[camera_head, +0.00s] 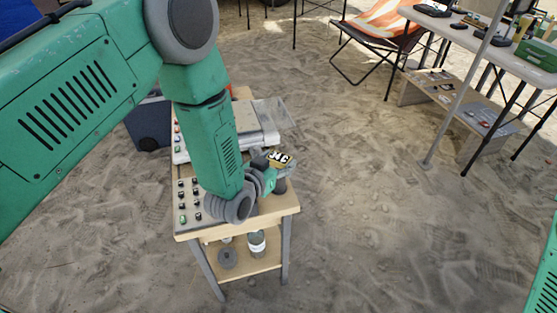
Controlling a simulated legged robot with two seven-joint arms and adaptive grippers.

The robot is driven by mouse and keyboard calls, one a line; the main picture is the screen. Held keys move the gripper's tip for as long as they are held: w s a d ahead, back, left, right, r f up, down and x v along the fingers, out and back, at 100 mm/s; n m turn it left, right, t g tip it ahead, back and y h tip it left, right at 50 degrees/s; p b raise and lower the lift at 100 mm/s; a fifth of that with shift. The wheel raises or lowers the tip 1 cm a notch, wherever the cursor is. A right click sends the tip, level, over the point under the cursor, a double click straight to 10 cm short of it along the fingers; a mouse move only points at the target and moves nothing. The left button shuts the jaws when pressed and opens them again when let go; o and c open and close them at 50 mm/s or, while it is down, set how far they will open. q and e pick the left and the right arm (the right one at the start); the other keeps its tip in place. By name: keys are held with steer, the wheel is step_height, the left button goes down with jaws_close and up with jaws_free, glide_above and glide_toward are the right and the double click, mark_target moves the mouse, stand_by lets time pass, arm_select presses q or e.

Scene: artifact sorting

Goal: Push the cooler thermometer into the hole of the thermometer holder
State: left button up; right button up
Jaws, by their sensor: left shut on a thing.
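My left arm comes in from the left and reaches down over a small wooden table (262,217). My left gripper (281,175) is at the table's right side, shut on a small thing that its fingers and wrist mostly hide. A dark piece with pale lettering (280,158) shows right beside the fingers; I cannot tell whether it is held. I cannot clearly make out the thermometer or its holder. A dark blue cooler box (150,123) stands on the sand behind the table, partly behind my arm. My right gripper is out of view.
A panel with several knobs (187,214) lies on the table's left side, with a grey flat-topped device (262,128) behind. A jar (256,243) stands on the lower shelf. A folding chair (378,30) and a white table (470,40) are at the far right. Open sand lies between.

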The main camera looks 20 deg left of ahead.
arm_select(q)
steer(key=shift+f, duration=0.25)
steer(key=o, duration=1.2)
steer(key=shift+s, duration=0.1)
steer(key=v, duration=1.1)
steer(key=shift+s+a, duration=0.1)
steer(key=shift+s, duration=0.25)
steer(key=s+a+f+g+y, duration=0.1)
steer(key=s+a+f+g, duration=0.2)
steer(key=s, duration=0.5)
steer(key=s+a+f+n+g+y, duration=0.1)
steer(key=s+a+f+g, duration=0.2)
steer(key=s+f+g, duration=0.3)
steer(key=s+a+f+g, duration=0.3)
steer(key=s+f, duration=0.3)
steer(key=s, duration=0.4)
steer(key=shift+s+f+n+g+y, duration=0.1)
steer(key=shift+s+n+g+y, duration=0.25)
steer(key=shift+g, duration=0.55)
